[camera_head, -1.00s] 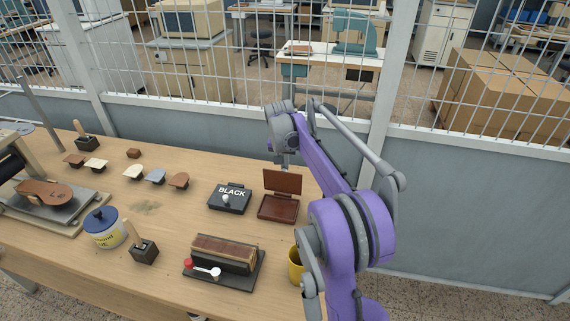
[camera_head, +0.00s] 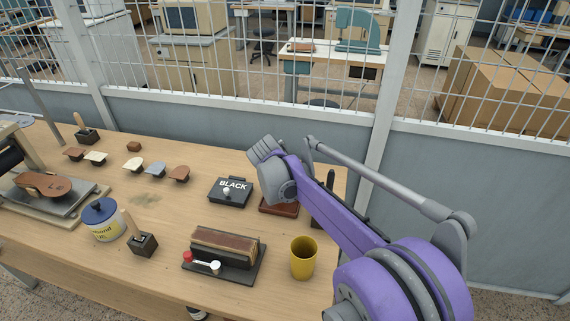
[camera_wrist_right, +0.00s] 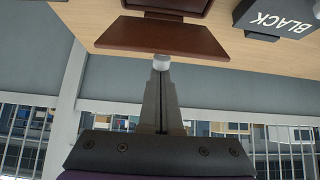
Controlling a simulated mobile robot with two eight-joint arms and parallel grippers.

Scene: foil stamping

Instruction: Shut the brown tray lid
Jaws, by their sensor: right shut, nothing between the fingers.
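The brown tray (camera_head: 278,208) sits on the bench, mostly hidden behind my right arm in the head view; only its front edge shows. In the right wrist view, the brown lid (camera_wrist_right: 165,37) stands open, hinged to the tray base (camera_wrist_right: 182,5) at the top of the picture. My right gripper (camera_wrist_right: 161,66) is shut and empty. Its fingertips, with a pale round tip, are at the lid's free edge; I cannot tell whether they touch. In the head view the fingers are hidden behind the wrist. My left gripper is not in view.
A black case marked BLACK (camera_head: 230,191) stands just left of the tray. A yellow cup (camera_head: 303,259) and a long brown block on a dark base (camera_head: 250,267) stand nearer the front. A wire fence (camera_head: 250,60) runs behind the bench.

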